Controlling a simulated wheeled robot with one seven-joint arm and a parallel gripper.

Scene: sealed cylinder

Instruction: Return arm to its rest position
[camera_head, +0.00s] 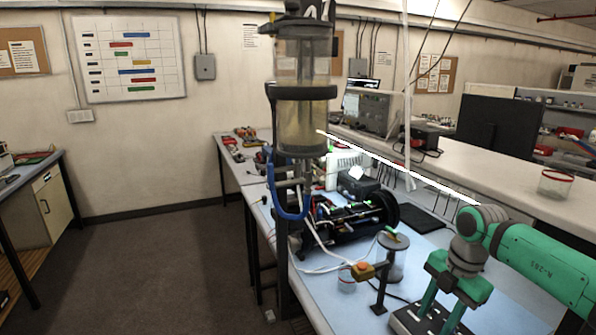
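My green arm (540,262) reaches in from the right edge of the camera_head view. My gripper (437,316) points down at the lower right, its two green fingers spread apart with a gap between them. The fingertips are close to a dark panel (405,318) with light buttons at the bottom edge. I cannot tell whether they touch it. Nothing is visible between the fingers. A tall clear cylinder (303,105) with yellowish liquid and dark bands stands upright at the centre, well left of my gripper.
A white counter (480,180) runs behind. Open floor (150,265) lies left.

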